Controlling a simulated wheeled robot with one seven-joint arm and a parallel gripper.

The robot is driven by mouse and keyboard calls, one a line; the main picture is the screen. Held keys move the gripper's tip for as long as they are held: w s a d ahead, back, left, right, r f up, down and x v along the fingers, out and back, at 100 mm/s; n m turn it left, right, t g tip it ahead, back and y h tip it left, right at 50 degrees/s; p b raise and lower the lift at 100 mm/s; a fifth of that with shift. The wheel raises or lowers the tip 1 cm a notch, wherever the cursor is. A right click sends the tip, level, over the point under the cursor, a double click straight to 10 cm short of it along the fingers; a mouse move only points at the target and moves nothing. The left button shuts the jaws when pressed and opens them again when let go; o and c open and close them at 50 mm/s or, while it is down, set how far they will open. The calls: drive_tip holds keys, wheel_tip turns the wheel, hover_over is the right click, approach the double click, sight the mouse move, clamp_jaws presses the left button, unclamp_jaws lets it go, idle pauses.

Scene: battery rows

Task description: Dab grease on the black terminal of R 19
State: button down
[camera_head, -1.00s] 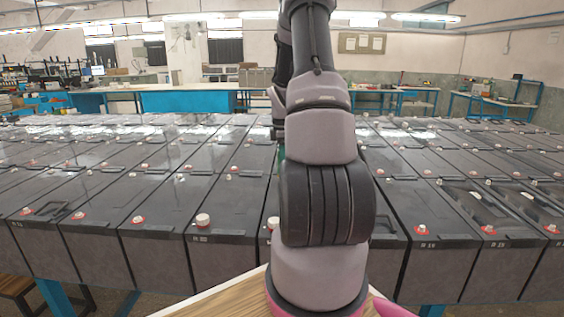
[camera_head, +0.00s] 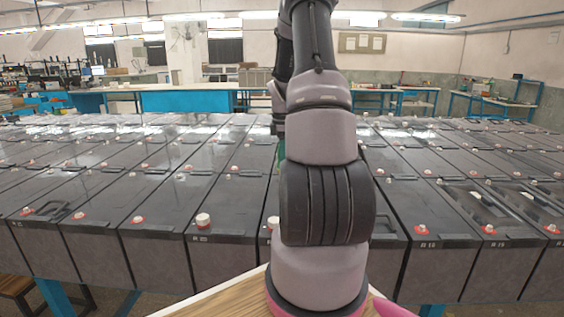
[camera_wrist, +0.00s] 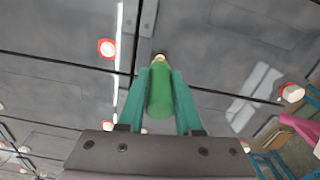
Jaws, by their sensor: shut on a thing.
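In the wrist view my gripper (camera_wrist: 159,98) is shut on a green bottle-like tool (camera_wrist: 159,94), its teal fingers on either side. A small pale tip (camera_wrist: 159,58) shows at the tool's far end, over dark battery tops; I cannot tell whether it touches anything. In the head view my arm hides the gripper and most of the held tool. No black terminal is clearly identifiable.
Dark batteries stand in close rows across the stand. Red-ringed terminals (camera_wrist: 106,47) show near the tool, with another at the right (camera_wrist: 291,93). Blue workbenches (camera_head: 188,101) stand far behind.

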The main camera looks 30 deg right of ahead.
drive_tip(key=shift+r, duration=3.05)
drive_tip(key=shift+a, duration=0.15)
